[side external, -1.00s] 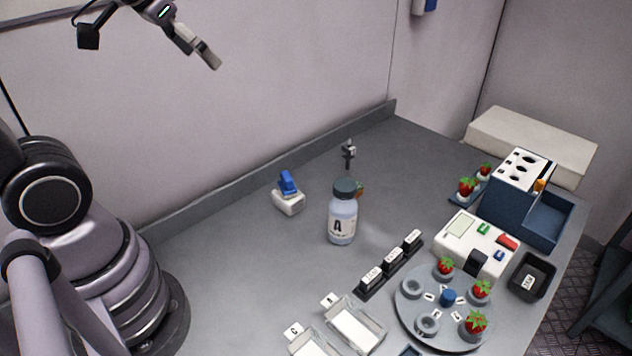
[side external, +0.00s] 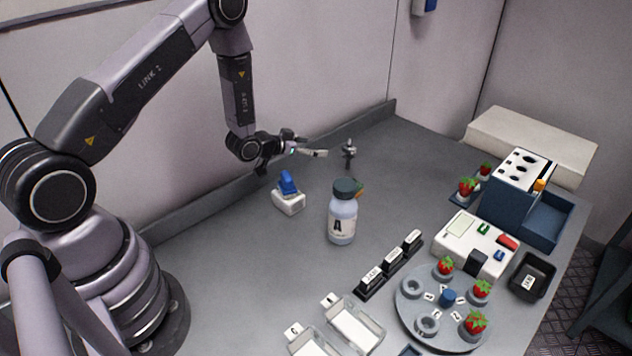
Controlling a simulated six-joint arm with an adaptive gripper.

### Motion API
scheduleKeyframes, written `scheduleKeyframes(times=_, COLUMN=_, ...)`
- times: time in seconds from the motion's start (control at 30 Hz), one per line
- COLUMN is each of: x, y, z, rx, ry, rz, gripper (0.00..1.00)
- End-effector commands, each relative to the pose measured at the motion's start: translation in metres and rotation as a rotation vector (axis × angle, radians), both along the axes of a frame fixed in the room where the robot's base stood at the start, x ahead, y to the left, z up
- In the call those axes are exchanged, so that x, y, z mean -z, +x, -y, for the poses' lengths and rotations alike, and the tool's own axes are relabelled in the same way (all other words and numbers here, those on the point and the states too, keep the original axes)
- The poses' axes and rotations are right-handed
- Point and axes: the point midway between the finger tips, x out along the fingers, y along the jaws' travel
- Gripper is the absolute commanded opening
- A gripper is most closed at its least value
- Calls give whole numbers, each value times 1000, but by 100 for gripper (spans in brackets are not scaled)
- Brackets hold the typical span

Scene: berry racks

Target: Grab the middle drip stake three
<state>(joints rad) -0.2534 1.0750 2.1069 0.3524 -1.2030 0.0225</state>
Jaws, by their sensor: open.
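A black rack (side external: 378,277) holds a row of three dark upright pieces with white labels. The middle piece (side external: 393,257) stands between the other two. The label lettering is too small to read, and I cannot tell for sure that these are the drip stakes. My gripper (side external: 314,146) is open and empty, pointing right above the back of the bench, well behind and left of the rack. It is just left of a small dark post (side external: 349,153).
A bottle marked A (side external: 342,220) stands between my gripper and the rack. A white block with a blue top (side external: 289,197) is at left. A round grey plate (side external: 405,318) with strawberries, a white device (side external: 460,243) and a blue box (side external: 545,222) fill the right.

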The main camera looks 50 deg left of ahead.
Motion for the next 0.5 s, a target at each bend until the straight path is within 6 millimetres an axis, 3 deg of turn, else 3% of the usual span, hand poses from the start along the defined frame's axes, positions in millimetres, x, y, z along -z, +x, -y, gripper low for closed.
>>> scheduleKeyframes(times=0.17, x=13, y=11, z=2, rx=3, ry=-8, rz=15, gripper=72)
scheduleKeyframes(times=0.5, x=36, y=67, z=8, rx=1, ry=-9, rz=13, gripper=72)
